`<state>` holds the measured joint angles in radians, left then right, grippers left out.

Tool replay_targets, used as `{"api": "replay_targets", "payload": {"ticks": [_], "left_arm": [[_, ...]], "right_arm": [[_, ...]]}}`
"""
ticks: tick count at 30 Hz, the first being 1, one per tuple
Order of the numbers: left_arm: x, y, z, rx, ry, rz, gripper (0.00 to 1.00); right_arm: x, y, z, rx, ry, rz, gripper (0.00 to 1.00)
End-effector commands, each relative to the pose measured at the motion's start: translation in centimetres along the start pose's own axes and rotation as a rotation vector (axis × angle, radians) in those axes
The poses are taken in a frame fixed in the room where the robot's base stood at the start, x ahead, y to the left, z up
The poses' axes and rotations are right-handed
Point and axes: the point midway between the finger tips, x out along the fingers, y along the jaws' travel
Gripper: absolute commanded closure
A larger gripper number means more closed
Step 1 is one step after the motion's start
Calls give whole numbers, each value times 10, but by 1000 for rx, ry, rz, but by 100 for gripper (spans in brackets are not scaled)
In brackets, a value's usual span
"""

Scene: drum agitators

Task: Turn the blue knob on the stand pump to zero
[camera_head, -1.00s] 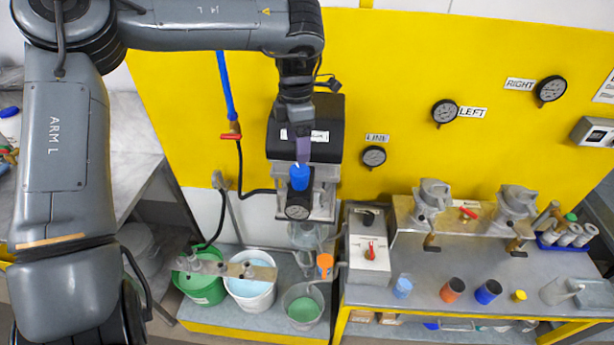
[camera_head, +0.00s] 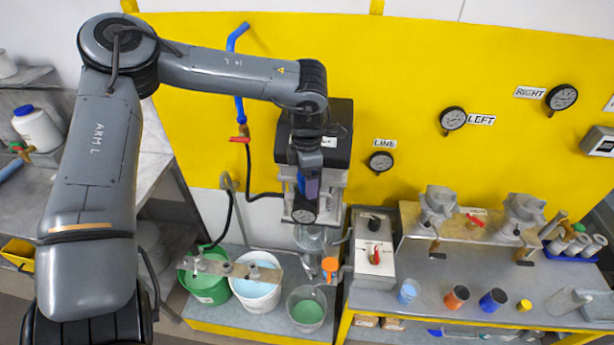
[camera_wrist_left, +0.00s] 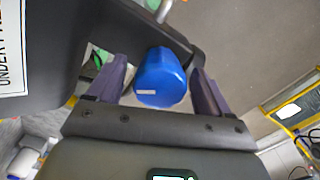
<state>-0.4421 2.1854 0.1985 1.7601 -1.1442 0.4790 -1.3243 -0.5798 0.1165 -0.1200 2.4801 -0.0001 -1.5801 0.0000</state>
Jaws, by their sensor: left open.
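The blue knob (camera_wrist_left: 161,78) on the stand pump shows large in the left wrist view. It lies between the two purple fingers of my left gripper (camera_wrist_left: 160,90), with a visible gap to the finger on the right; contact with the left finger is unclear. In the head view my left gripper (camera_head: 308,185) is over the front of the pump and hides most of the knob. My right gripper is not in view.
A yellow panel (camera_head: 400,60) stands behind the pump. A grey control box (camera_head: 373,245) with a red lever stands right of it. Below are a green bucket (camera_head: 205,285), a white bucket (camera_head: 256,290) and a beaker (camera_head: 307,308). Several small cups stand on the right bench (camera_head: 420,275).

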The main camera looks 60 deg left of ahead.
Motion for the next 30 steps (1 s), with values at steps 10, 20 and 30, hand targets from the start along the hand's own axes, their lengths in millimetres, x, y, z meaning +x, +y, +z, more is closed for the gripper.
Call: {"api": "replay_targets", "payload": {"ticks": [10, 20, 30], "left_arm": [[1, 0, 0, 0, 0, 0, 28], [1, 0, 0, 0, 0, 0, 76], [2, 0, 0, -54, 0, 1, 76]], "right_arm": [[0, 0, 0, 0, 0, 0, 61], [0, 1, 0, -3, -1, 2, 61], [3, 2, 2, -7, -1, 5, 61]]}}
